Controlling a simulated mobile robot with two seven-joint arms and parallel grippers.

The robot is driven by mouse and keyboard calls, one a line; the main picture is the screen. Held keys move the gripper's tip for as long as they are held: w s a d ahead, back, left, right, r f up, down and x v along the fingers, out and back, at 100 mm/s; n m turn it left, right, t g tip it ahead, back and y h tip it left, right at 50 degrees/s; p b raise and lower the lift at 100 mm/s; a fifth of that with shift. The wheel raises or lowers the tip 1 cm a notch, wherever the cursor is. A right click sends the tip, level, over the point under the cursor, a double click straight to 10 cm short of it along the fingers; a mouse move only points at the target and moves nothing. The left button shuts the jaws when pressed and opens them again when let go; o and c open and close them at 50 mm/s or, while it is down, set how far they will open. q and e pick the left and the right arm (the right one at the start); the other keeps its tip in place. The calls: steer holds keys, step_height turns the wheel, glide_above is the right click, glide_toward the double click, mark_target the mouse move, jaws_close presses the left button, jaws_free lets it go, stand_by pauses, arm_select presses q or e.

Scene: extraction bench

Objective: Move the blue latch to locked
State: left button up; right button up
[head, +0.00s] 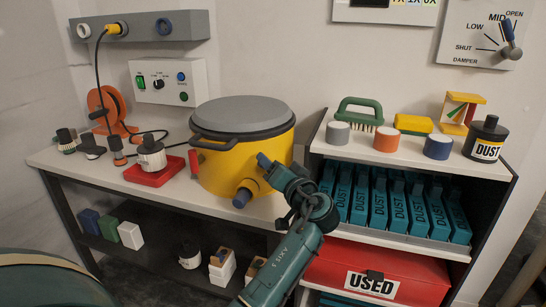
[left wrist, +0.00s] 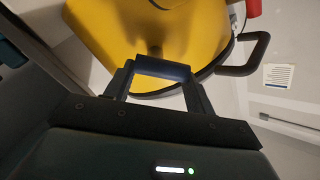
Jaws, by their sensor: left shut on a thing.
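The yellow drum (head: 222,165) with a grey lid stands on the white bench. The blue latch (head: 263,160) is on its right front side, just below the rim. My left gripper (head: 272,168) reaches up from below and is shut on the blue latch. In the left wrist view the blue latch (left wrist: 162,68) lies as a dark blue bar between the two fingers, in front of the yellow drum wall (left wrist: 150,25). The fingers partly hide the latch's mount. My right gripper is not in view.
A red latch (head: 193,162) is on the drum's left. A shelf unit (head: 322,140) with teal DUST boxes stands close on the right. A red base (head: 155,172) lies left of the drum.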

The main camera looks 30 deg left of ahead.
arm_select(q)
steer(key=m+p, duration=0.2)
steer(key=m, duration=0.1)
steer(key=m+p, duration=0.3)
steer(key=w+m+p, duration=0.1)
steer(key=m+p, duration=0.2)
steer(key=m, duration=0.1)
steer(key=shift+d+f, duration=0.3)
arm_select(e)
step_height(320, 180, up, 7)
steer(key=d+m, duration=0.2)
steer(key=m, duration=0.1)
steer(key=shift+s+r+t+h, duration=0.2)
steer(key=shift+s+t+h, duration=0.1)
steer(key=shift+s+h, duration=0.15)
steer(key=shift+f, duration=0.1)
arm_select(q)
steer(key=o, duration=1)
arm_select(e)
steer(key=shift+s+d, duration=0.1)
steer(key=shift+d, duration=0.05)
